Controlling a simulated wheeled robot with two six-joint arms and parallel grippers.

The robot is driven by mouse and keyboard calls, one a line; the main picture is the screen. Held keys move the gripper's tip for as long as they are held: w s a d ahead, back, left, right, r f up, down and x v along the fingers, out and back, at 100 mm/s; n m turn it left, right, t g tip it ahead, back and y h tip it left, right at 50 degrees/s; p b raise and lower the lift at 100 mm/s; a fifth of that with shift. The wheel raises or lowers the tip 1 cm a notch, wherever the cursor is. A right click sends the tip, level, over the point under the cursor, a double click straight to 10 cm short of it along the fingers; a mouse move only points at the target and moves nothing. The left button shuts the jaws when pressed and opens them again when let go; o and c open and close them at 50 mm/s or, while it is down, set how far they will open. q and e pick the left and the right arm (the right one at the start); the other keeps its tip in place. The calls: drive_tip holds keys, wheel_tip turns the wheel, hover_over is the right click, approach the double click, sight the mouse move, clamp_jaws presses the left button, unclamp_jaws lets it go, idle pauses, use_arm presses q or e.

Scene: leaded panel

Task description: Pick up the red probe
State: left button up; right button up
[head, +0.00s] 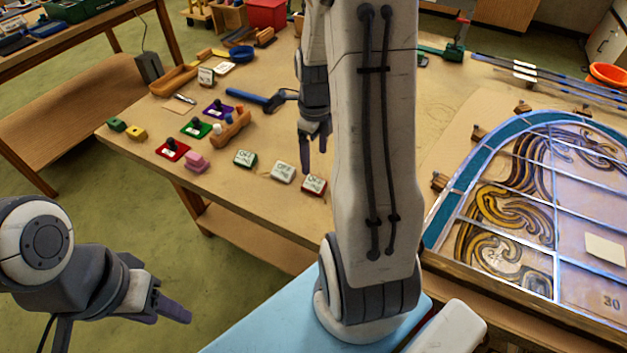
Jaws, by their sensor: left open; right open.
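I cannot clearly make out a red probe. A small wooden holder (231,129) on the bench carries several short coloured pegs, too small to tell apart. My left gripper (172,308) is open and empty at the lower left, off the bench over the floor.
Green (196,128) and purple (218,110) knobbed pieces lie near the holder. A blue-handled tool (250,97) lies behind. The leaded panel (545,205) fills the right. My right arm hides the bench's middle.

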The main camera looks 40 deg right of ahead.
hover_over(313, 183)
drive_tip(key=f, duration=0.4)
drive_tip(key=shift+s+d+f, duration=0.1)
drive_tip(key=shift+s+f, duration=0.15)
drive_tip(key=shift+f, duration=0.05)
drive_tip(key=f, duration=0.1)
drive_tip(key=f+p, duration=0.1)
drive_tip(key=f, duration=0.2)
drive_tip(key=shift+w+f+p, duration=0.25)
drive_tip(key=shift+w+p, duration=0.05)
drive_tip(key=shift+p, duration=0.1)
drive_tip(key=shift+f, duration=0.5)
clamp_jaws()
drive_tip(key=shift+r, duration=0.15)
